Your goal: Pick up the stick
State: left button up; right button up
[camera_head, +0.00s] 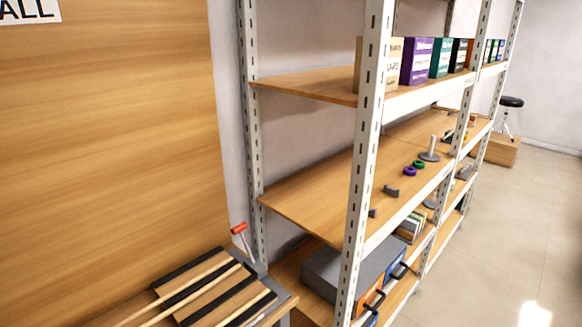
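Light wooden sticks lie at the lower left on a surface with black strips. One long stick (176,292) runs diagonally up to the right, and another (192,297) lies just beside it. A shorter light piece (257,309) shows nearer the right edge. The lower ends of the sticks run out of the picture, and I cannot tell which stick the task means. Neither of my grippers is in view.
A red-headed tool or lever (238,229) stands at the back of the stick surface. A metal rack with wooden shelves (310,190) stands close on the right, holding boxes, rings and drawers. A wooden panel (110,130) closes off the left. Floor (500,240) is clear at far right.

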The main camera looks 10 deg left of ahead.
aim_at(164, 315)
jog(key=i+j+u, duration=0.2)
jog(key=j+u, duration=0.15)
jog(key=i+j+u, duration=0.25)
jog(key=u, duration=0.15)
